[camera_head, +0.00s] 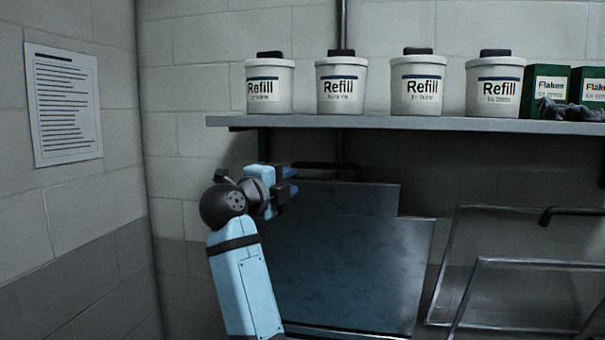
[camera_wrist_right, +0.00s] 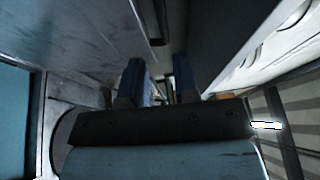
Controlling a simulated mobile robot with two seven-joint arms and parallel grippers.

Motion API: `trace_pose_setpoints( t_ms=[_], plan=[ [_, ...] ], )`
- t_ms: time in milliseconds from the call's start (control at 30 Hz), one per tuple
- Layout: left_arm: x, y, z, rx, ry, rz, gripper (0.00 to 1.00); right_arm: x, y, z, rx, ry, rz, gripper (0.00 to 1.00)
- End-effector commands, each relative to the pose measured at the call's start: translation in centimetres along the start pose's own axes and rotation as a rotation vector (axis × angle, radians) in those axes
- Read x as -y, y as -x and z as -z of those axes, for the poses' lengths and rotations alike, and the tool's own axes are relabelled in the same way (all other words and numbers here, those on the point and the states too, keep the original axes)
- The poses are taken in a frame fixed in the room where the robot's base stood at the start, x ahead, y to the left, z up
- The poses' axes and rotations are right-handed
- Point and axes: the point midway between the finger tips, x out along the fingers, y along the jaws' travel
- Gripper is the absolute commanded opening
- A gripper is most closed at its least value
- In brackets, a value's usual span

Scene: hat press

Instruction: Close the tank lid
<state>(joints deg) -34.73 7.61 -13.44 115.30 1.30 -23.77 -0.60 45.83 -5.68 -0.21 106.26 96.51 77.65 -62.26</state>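A large dark blue tank lid panel (camera_head: 345,270) stands raised and tilted against the back wall in the head view. A black bar handle (camera_head: 328,165) shows at its upper edge. My right gripper (camera_head: 291,181) is at the left of this handle, near the panel's upper left corner. Its two blue fingers are apart, and they also show apart in the right wrist view (camera_wrist_right: 158,80). I see nothing clearly held between them, and I cannot tell whether they touch the handle. My left gripper is out of view.
A grey shelf (camera_head: 400,122) runs above the panel, close over my right gripper, with several white Refill tubs (camera_head: 341,85) and green Flakes boxes (camera_head: 545,90). At right, a clear framed panel (camera_head: 500,265) with a black handle (camera_head: 575,212) stands tilted. A notice (camera_head: 65,105) hangs at left.

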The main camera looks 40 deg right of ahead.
Motion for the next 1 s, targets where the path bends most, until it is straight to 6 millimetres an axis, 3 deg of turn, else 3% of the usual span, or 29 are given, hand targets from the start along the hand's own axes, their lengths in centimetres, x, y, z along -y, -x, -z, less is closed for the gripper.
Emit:
trace_pose_setpoints(
  t_ms=[267, 700, 1000],
  plan=[
    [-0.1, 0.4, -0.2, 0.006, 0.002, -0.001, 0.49, 0.4, -2.3, 0.0, 0.006, -0.007, -0.03, 0.28],
    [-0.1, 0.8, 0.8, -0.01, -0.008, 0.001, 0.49, 0.1, -11.3, -0.1, 0.005, -0.006, -0.029, 0.28],
    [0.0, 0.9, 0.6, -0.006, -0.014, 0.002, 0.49, -0.1, -13.7, -0.2, 0.007, -0.007, -0.029, 0.28]
  ],
)
